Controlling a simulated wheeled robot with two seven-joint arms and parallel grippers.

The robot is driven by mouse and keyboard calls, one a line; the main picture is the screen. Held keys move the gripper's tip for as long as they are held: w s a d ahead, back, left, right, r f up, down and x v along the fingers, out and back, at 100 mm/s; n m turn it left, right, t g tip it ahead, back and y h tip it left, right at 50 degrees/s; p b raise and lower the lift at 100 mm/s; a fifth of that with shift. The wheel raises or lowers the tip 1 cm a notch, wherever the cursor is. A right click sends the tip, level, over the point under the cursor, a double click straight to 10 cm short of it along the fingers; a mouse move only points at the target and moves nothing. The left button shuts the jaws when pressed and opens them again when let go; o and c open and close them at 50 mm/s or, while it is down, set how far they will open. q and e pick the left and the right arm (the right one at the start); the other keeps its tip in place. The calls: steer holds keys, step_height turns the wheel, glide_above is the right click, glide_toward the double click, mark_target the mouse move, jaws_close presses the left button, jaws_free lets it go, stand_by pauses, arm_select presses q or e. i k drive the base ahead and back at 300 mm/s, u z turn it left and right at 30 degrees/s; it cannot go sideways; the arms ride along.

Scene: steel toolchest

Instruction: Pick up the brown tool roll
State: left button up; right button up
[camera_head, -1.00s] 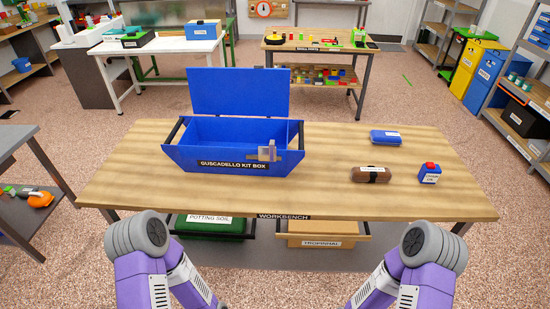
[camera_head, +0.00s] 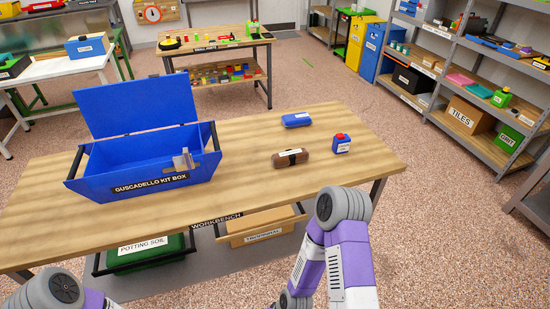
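The brown tool roll (camera_head: 291,160) lies on the right part of the wooden workbench (camera_head: 245,181). It is a brown cylinder with a dark band around its middle and a white label. Nothing touches it. My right arm comes in at the lower right, in front of the bench, and my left arm shows only at the bottom left corner. Neither gripper is in the picture, so I cannot see what they hold.
An open blue kit box (camera_head: 150,165) stands left of the roll, lid raised. A blue case (camera_head: 296,120) lies behind the roll, and a small blue bottle with a red cap (camera_head: 341,143) stands to its right. Shelves (camera_head: 470,85) line the right side. Bare wood surrounds the roll.

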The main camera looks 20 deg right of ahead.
mark_target(290, 157)
steer(key=u, duration=3.35)
steer(key=k, duration=2.55)
steer(key=z, duration=0.4)
